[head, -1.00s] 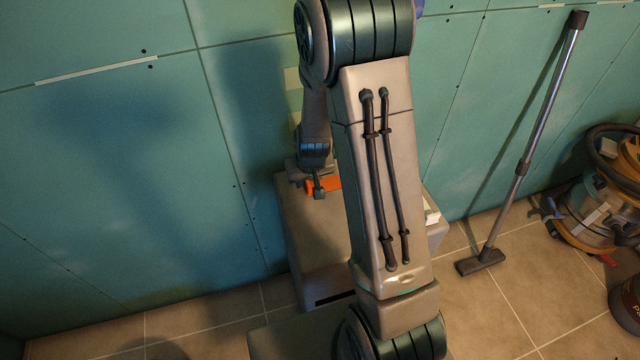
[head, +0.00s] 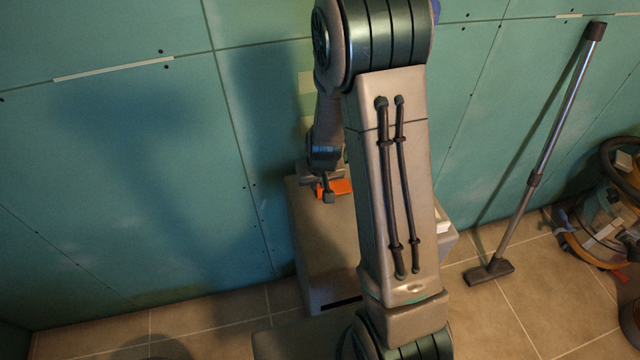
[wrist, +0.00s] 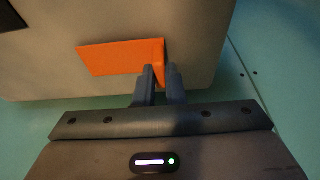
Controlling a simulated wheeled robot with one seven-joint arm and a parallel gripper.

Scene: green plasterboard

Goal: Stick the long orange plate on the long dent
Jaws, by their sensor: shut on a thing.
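The orange plate (wrist: 115,57) is a flat, bright piece in the wrist view. Its right end reaches the dark fingertips of my gripper (wrist: 162,78), which are closed on that end edge. In the head view the orange plate (head: 341,187) shows small and partly hidden beside my gripper (head: 328,191), left of my large arm link. On the green wall at upper left is a long, narrow pale strip (head: 113,69). I cannot tell for sure that it is the long dent. My gripper and the plate are well apart from it, lower and to the right.
The green plasterboard wall (head: 130,180) spans the back, with seams and dark screw dots. A vacuum wand (head: 548,140) leans on it at right, near a vacuum cleaner (head: 605,215). The tiled floor (head: 210,325) shows bare at lower left.

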